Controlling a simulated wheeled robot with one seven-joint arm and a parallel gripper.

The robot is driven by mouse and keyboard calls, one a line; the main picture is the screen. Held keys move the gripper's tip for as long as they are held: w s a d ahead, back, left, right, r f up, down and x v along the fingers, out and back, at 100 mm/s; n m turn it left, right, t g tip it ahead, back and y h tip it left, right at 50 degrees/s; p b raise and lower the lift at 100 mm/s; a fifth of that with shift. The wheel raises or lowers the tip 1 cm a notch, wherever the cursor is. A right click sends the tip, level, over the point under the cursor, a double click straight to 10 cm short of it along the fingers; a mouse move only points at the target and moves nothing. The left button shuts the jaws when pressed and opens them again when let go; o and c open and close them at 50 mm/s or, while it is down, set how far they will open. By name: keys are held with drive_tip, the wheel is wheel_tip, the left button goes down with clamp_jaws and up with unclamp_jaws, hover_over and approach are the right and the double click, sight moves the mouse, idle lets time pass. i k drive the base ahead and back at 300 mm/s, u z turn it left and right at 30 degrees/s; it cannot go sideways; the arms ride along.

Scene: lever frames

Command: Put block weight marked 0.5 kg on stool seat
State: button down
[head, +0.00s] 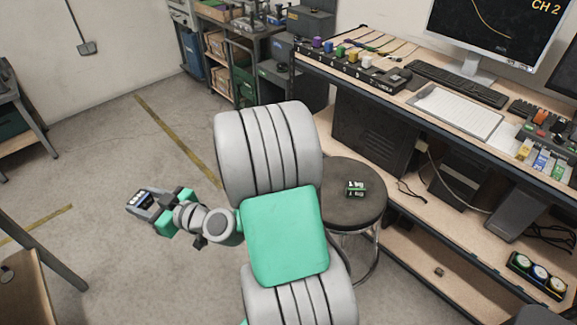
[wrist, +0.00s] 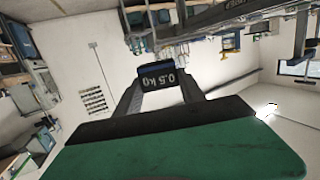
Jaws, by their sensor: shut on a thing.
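The dark block weight marked 0.5 kg (wrist: 160,78) is between the fingertips of my gripper (wrist: 160,88) in the wrist view, its white lettering upside down. My gripper (head: 158,209) is shut on it. In the head view the block (head: 142,202) is held out at the left, over open floor and well away from the stool. The round dark stool seat (head: 349,214) is right of my arm, which hides its left edge. A small green and black item with pale markings (head: 356,188) lies on the seat.
A long workbench (head: 440,150) with a monitor, keyboard and small parts runs along the right, close behind the stool. A shelving unit with bins (head: 215,60) stands at the back. A wooden table corner (head: 30,290) is at lower left. The floor at left is mostly clear.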

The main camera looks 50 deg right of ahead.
sight(333, 178)
drive_tip(key=i, duration=2.05)
drive_tip(key=z, duration=2.25)
